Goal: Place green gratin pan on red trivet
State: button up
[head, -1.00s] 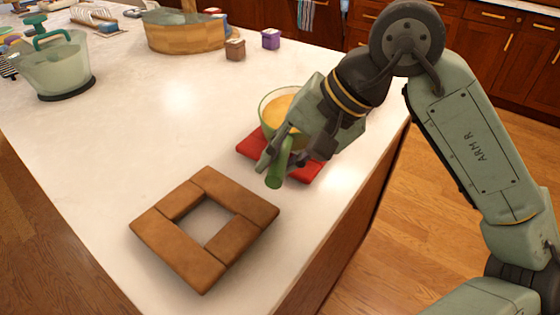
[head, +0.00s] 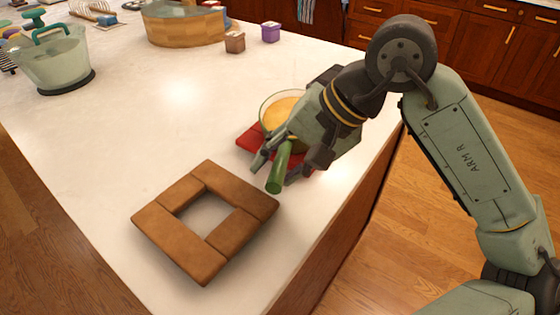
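The green gratin pan (head: 264,113), with orange-yellow food inside, sits over the red trivet (head: 249,139) near the counter's right edge. It looks level and appears to rest on the trivet, though my gripper hides their right side. The pan's green handle (head: 278,172) points toward the front. My gripper (head: 282,164) is at the handle, with its fingers spread on either side. The fingers look apart from the handle, so the gripper appears open.
A brown square wooden trivet (head: 168,228) with an open middle lies in front, to the left. The counter's middle is clear.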

jog(key=shift+r, duration=0.25)
jog(key=shift+d+r, duration=0.25)
jog(key=shift+d, duration=0.05)
jog(key=b+v, duration=0.1)
jog(key=v, duration=1)
